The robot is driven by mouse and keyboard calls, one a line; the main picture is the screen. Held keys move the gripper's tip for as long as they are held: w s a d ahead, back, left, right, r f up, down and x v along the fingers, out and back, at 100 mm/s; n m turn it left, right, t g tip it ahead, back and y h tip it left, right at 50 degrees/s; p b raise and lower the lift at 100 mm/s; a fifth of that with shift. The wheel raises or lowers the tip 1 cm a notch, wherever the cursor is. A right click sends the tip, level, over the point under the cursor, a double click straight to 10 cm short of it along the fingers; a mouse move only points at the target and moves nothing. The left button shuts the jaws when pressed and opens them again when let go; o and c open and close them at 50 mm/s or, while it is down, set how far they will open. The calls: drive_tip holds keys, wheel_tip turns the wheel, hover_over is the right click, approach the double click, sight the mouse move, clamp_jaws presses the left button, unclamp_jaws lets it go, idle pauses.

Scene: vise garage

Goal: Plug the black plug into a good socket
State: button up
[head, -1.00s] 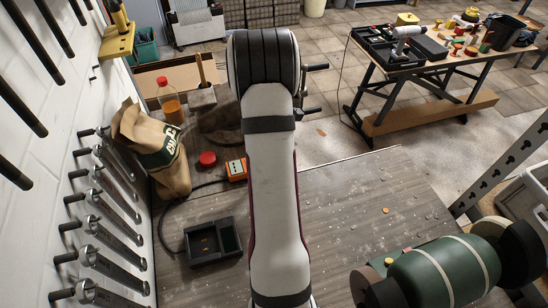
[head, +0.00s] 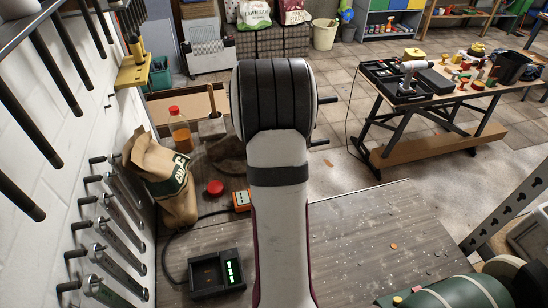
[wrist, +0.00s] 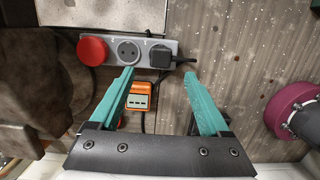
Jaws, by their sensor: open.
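The black plug (wrist: 160,57) sits in the right-hand socket of a grey power strip (wrist: 174,45) in the wrist view. Its cable leads off to the right. The middle socket (wrist: 128,51) is empty, and a round red piece (wrist: 93,50) covers the strip's left end. My gripper (wrist: 159,74) is open, its teal fingers spread on either side of the plug and apart from it. In the head view my arm hides the gripper and plug. A black charger box (head: 217,272) shows bright green lights, with a black cable behind it.
An orange meter (head: 241,200) lies near a red round piece (head: 215,187); a paper bag (head: 162,178) and a bottle (head: 179,130) stand at left. Wrenches hang on the left wall. A green cylinder (head: 455,293) is at lower right. The bench right of my arm is mostly clear.

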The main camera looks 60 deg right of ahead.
wheel_tip(320, 180, up, 8)
drive_tip(key=shift+w+a, duration=0.45)
drive_tip(key=shift+r, duration=0.1)
drive_tip(key=w+a+r+m, duration=0.1)
drive_tip(key=w+a+m, duration=0.1)
drive_tip(key=a, duration=0.4)
drive_tip(key=w+a+r+m, duration=0.1)
drive_tip(key=a+r+m, duration=0.1)
drive_tip(key=a, duration=0.5)
drive_tip(key=s+a+m+y, duration=0.1)
drive_tip(key=s+a+m, duration=0.2)
drive_tip(key=a, duration=0.5)
drive_tip(key=s+a+f+m+y, duration=0.1)
drive_tip(key=s+a+m, duration=0.3)
drive_tip(key=a, duration=0.4)
drive_tip(key=s+a+m+t+y, duration=0.1)
drive_tip(key=s+a+m, duration=0.2)
drive_tip(key=s+a, duration=0.2)
drive_tip(key=a, duration=0.3)
drive_tip(key=shift+a+f, duration=0.3)
drive_tip(key=shift+f, duration=0.1)
